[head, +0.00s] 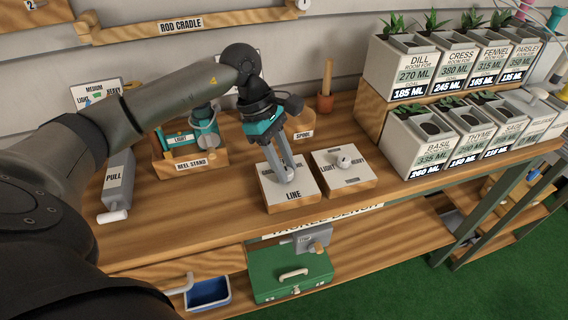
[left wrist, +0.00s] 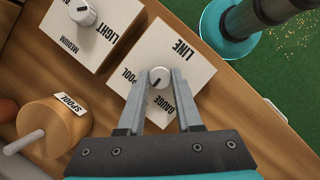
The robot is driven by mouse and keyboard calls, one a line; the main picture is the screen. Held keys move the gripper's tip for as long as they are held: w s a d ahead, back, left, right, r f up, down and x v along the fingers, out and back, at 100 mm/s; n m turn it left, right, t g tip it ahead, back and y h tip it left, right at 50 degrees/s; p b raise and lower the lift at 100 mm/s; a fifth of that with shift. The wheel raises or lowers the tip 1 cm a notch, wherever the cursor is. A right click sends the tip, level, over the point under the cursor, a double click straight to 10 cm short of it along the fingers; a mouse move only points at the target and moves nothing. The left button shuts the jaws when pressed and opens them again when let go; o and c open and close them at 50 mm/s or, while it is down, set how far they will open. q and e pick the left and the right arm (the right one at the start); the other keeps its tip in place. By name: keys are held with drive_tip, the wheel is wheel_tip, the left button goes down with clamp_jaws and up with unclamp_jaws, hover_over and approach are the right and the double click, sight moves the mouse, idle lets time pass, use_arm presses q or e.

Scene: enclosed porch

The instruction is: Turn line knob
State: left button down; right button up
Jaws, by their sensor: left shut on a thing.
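The line knob (left wrist: 159,77) is a small round pale knob with a dark pointer mark. It stands on a white-topped wooden box, the line box (head: 287,203), marked LINE, SPOOL and GAUGE. My left gripper (head: 285,178) reaches down onto this box from above. In the left wrist view its two grey fingertips (left wrist: 159,76) lie on either side of the knob and are shut on it. The pointer mark faces the lower left, between the SPOOL and GAUGE words. In the head view the fingers partly hide the knob. My right gripper is in neither view.
A second knob box (head: 347,183) marked LIGHT and HEAVY stands close to the right. Planters (head: 403,72) fill the right. A PULL lever box (head: 117,181) is at left.

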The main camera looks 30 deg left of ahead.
use_arm(q)
drive_tip(key=c, duration=0.6)
unclamp_jaws()
drive_tip(key=p+v, duration=0.1)
drive_tip(key=v, duration=1.4)
drive_tip(key=shift+r, duration=0.2)
